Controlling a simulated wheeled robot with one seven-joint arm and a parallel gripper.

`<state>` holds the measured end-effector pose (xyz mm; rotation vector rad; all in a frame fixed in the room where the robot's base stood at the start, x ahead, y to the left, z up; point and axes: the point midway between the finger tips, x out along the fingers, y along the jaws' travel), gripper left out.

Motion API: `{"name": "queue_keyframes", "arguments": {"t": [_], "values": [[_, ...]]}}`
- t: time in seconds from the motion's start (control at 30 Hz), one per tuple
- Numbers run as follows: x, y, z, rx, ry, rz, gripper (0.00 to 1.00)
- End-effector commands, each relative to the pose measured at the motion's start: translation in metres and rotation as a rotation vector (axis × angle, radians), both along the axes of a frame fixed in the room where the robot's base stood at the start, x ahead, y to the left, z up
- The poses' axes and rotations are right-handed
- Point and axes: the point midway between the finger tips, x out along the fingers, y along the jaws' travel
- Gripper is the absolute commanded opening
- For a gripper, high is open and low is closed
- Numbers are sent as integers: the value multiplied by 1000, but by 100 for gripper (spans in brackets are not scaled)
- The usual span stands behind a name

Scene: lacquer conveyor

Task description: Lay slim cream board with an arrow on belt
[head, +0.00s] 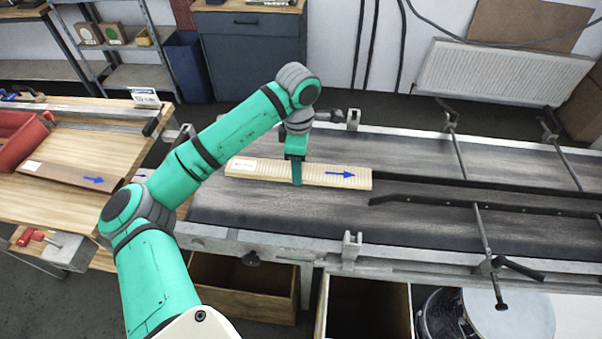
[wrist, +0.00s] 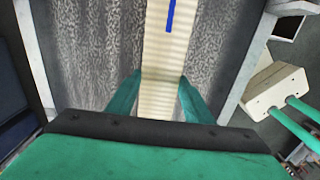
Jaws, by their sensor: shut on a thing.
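The slim cream board (head: 330,175) with a blue arrow and a white label lies lengthwise along the belt (head: 240,210), at or just above its surface; I cannot tell if it touches. Its arrow points right, towards the black guide rails. My gripper (head: 297,175) is shut on the board left of its middle, with one finger on each long side. In the wrist view the cream board (wrist: 165,55) runs away between my green fingers (wrist: 160,95), and the blue arrow shows near the top edge.
Black guide rails (head: 470,203) run along the belt on the right, with cross rods (head: 487,250). A brown board with a blue arrow (head: 70,175) and a red bin (head: 18,140) are on the wooden bench at the left. Open wooden boxes (head: 240,285) stand below the belt's near edge.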

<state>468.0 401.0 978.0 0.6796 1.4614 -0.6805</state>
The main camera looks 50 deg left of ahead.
Motion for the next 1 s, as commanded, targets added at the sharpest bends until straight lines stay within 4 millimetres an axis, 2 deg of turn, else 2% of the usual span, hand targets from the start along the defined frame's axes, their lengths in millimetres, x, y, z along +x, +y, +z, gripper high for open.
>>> {"name": "queue_keyframes", "arguments": {"t": [0.13,0.33,0.7,0.73,0.8,1.0], "values": [[7,-2,-12,1,2,0,14],[6,-2,-37,1,1,0,14],[7,-2,-41,0,0,-1,14],[6,-2,-41,0,0,-1,51],[6,-2,-41,1,1,-1,65],[6,-2,-41,1,1,-1,65]]}}
